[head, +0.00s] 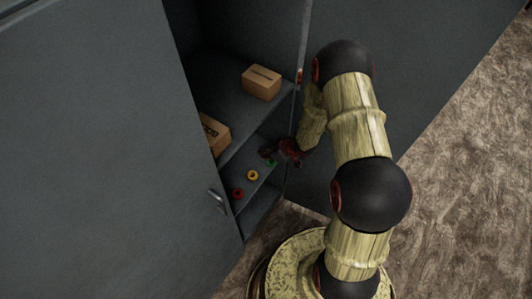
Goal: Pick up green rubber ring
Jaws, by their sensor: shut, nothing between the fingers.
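The green rubber ring (270,162) lies on the lower shelf (263,184) of the grey cabinet, at the right end of a row of rings. Only a small part of it shows beside my gripper. My gripper (280,152), dark and reddish, is shut and empty, close by the green ring at the shelf's right side. I cannot tell whether it touches the ring. A yellow ring (252,175) and a red ring (237,193) lie to the left along the same shelf.
The upper shelf (228,85) holds two cardboard boxes, one at the right (262,82) and one at the left (214,132), partly hidden by the left cabinet door (100,160). The right door (420,60) stands behind my arm. Brown floor (470,190) is clear at the right.

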